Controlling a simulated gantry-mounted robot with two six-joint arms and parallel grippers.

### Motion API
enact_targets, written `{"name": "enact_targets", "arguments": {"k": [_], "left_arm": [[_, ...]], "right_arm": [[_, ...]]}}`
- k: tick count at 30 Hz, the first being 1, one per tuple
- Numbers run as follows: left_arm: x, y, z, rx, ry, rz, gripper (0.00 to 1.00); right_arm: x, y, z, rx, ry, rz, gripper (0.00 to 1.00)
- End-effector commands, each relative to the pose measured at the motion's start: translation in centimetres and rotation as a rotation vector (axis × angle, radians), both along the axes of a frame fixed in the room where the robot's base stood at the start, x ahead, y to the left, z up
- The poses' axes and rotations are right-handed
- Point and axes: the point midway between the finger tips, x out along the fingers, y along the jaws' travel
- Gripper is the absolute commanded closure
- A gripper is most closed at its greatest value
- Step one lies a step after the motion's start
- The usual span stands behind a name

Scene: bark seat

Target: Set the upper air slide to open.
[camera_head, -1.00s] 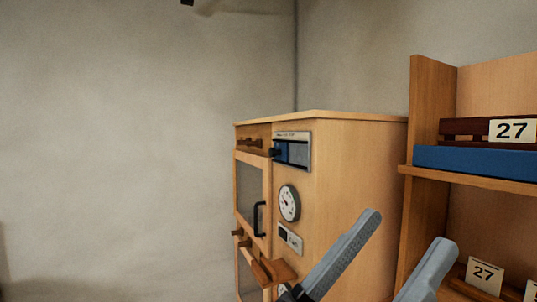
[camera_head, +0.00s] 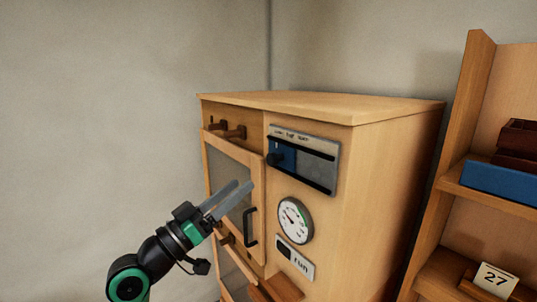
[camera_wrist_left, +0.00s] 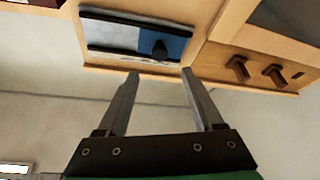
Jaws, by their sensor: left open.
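The upper air slide is a metal panel (camera_head: 318,166) between dark rails, high on the wooden cabinet's front. Its blue plate (camera_head: 284,151) with a black knob (camera_head: 272,160) sits at the panel's left end. Small lettering runs along the top, too small to read surely. My left gripper (camera_head: 241,185) is open and empty, below and left of the knob in the head view. In the left wrist view, the panel (camera_wrist_left: 120,35) appears upside down, and the knob (camera_wrist_left: 160,49) lies beyond the gap between the open fingers (camera_wrist_left: 160,72). They appear apart from it. My right gripper is not in view.
The mesh door (camera_head: 224,175) with a black handle (camera_head: 249,227) is left of the slide, with wooden pegs (camera_head: 226,129) above. A round dial (camera_head: 295,220) and a "run" sign (camera_head: 295,258) are below it. Shelves (camera_head: 480,150) stand right.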

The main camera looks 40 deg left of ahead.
Motion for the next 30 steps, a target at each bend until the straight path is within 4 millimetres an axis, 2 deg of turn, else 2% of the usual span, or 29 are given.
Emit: {"name": "enact_targets", "arguments": {"k": [12,15,19,26,27,30], "left_arm": [[8.0,-0.8,3.4,0.001,0.001,-0.003,0.32],[9.2,-0.8,3.8,0.001,-0.001,-0.003,0.32],[10.1,-0.9,4.0,0.003,0.0,-0.001,0.32],[10.2,-0.9,4.1,0.002,-0.002,-0.001,0.32],[10.2,-0.9,4.1,0.002,-0.002,-0.001,0.34],[10.2,-0.9,4.1,0.002,-0.002,-0.001,0.52]], "right_arm": [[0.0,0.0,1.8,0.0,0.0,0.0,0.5],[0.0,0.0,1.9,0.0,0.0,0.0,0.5],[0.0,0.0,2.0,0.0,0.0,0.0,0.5],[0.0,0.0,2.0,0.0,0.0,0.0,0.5],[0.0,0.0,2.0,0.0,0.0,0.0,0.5],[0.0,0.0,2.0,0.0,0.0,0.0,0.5]]}}
